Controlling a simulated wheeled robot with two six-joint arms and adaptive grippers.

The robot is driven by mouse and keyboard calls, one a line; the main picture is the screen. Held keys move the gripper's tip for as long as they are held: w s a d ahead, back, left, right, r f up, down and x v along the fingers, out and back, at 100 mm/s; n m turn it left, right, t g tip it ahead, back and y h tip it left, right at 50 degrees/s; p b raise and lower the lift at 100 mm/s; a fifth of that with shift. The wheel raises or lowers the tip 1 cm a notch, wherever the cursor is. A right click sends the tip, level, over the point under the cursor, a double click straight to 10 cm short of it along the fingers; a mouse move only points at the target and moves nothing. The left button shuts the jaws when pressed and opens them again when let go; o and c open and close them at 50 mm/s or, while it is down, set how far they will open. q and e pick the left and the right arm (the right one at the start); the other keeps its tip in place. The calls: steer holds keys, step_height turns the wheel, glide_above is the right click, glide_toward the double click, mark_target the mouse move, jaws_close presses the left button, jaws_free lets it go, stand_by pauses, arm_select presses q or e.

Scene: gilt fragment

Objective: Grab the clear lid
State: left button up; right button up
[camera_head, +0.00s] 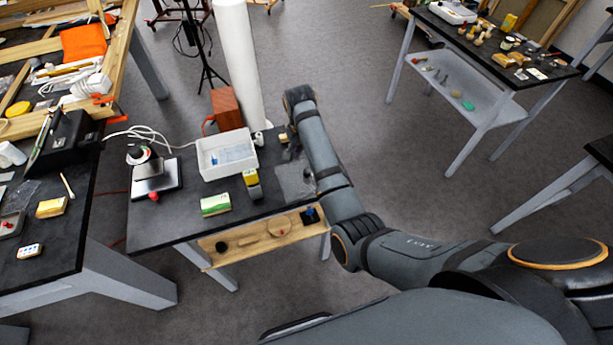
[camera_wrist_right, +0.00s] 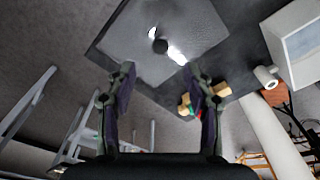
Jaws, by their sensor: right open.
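The clear lid (camera_head: 294,182) looks like a see-through grey square lying on the right end of the small black table. In the right wrist view the lid (camera_wrist_right: 185,22) fills the upper middle, with a dark round knob (camera_wrist_right: 160,46) at its centre and bright glints beside it. My right gripper (camera_wrist_right: 160,78) is open, its two fingers apart with nothing between them. The knob appears just beyond the fingertips, roughly centred between them. In the head view the right gripper (camera_head: 292,150) is small and partly hidden by my arm. My left gripper is not in view.
On the same table stand a white bin (camera_head: 226,155), a yellow-and-grey item (camera_head: 252,183), a green-and-cream box (camera_head: 215,204) and a dark device with a red knob (camera_head: 156,176). A reddish-brown box (camera_head: 226,108) and a white column (camera_head: 238,60) rise behind. Floor right of the table is clear.

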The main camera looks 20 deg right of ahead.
glide_above(307, 172)
step_height(307, 172, down, 4)
steer(key=shift+a+f, duration=0.1)
steer(key=f+p, duration=0.2)
steer(key=f, duration=0.3)
steer(key=shift+w+f, duration=0.1)
steer(key=shift+w, duration=0.1)
jaws_close()
